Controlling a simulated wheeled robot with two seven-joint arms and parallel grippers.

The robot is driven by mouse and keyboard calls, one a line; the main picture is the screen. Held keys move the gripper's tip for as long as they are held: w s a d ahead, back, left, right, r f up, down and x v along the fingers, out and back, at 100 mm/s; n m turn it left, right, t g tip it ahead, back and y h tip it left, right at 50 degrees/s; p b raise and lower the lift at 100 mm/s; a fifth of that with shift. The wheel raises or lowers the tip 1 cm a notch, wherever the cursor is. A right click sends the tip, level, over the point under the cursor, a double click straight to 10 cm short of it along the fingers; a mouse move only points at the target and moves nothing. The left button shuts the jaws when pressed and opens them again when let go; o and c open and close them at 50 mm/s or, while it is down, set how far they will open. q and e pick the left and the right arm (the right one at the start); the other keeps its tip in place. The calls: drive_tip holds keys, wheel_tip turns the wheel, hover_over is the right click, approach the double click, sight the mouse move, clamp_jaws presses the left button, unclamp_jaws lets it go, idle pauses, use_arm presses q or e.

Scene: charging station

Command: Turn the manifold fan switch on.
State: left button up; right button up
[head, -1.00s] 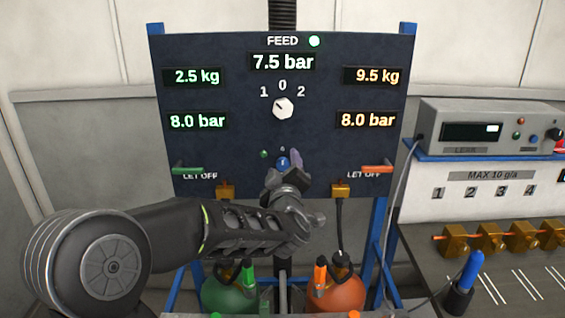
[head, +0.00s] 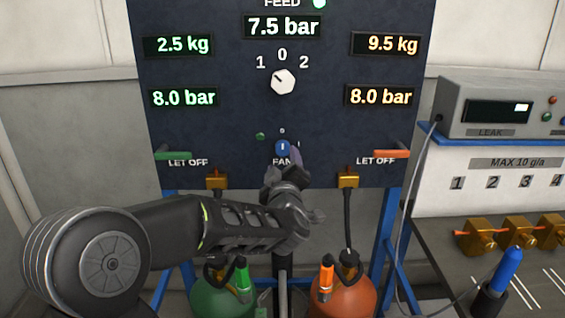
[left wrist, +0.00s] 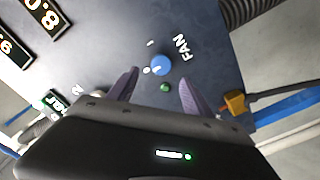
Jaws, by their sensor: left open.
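The fan switch (head: 282,147) is a small round blue knob low in the middle of the dark panel, above the word FAN. A white mark on it looks upright, toward the 0 above it. A small green lamp (head: 260,136) sits to its left and looks unlit. My left gripper (head: 285,168) is just below and in front of the knob, partly covering the FAN label. In the left wrist view the knob (left wrist: 161,65) lies ahead of the open, purple fingers (left wrist: 160,88), with nothing between them. Contact is not visible. My right gripper is out of view.
A white selector knob (head: 283,82) sits higher on the panel (head: 225,125). Green (head: 173,155) and orange (head: 391,153) let-off levers stick out at either side. Brass fittings with hoses hang below, above green and orange cylinders. A bench with a leak meter (head: 497,108) stands right.

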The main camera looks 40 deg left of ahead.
sight(283, 150)
use_arm(q)
drive_tip(key=shift+f, duration=0.15)
drive_tip(key=p+x, duration=0.2)
drive_tip(key=x, duration=0.6)
idle(0.3)
drive_tip(key=shift+s, duration=0.1)
drive_tip(key=shift+c, duration=0.5)
clamp_jaws()
